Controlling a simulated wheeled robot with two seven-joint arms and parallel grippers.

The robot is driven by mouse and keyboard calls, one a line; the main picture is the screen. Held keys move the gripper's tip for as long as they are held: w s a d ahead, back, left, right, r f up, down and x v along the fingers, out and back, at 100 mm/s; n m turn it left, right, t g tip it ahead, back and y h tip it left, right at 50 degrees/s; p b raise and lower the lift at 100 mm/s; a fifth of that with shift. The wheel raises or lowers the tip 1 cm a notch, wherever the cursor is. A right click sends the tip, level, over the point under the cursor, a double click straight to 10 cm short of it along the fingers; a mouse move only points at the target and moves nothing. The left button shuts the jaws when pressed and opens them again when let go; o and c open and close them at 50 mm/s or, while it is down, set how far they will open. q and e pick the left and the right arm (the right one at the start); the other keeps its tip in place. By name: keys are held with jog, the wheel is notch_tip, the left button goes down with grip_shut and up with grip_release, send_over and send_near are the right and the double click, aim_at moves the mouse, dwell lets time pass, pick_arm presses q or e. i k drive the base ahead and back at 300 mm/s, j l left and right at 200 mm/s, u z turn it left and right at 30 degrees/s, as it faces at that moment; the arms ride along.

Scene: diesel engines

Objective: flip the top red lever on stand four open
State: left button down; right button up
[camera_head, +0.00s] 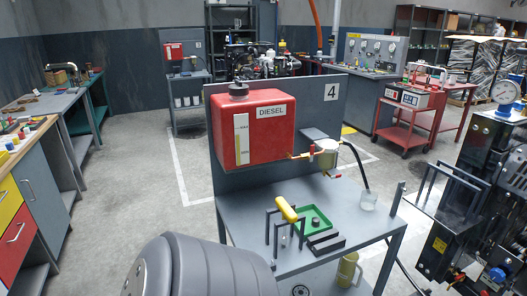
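Stand four is a grey steel bench with an upright panel marked 4 (331,92). A red diesel tank (265,135) with a black cap and a level gauge is fixed to the panel. A brass pipe leaves the tank's lower right side, and the small top red lever (309,155) is on it, just left of the pale filter bowl (326,154). A second small red part (336,174) is below the bowl. The lever's exact angle is too small to tell. A large dark grey arm link of mine fills the bottom left. Neither gripper can be made out.
On the stand's top (245,205) are a green tray (318,212), a yellow-handled tool (286,208) in dark brackets, black bars and a glass beaker (369,201). An olive jug (347,270) is below. A dark engine (485,180) crowds the right. Floor at left is clear.

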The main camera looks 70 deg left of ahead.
aim_at(312, 150)
jog(key=u, duration=1.8)
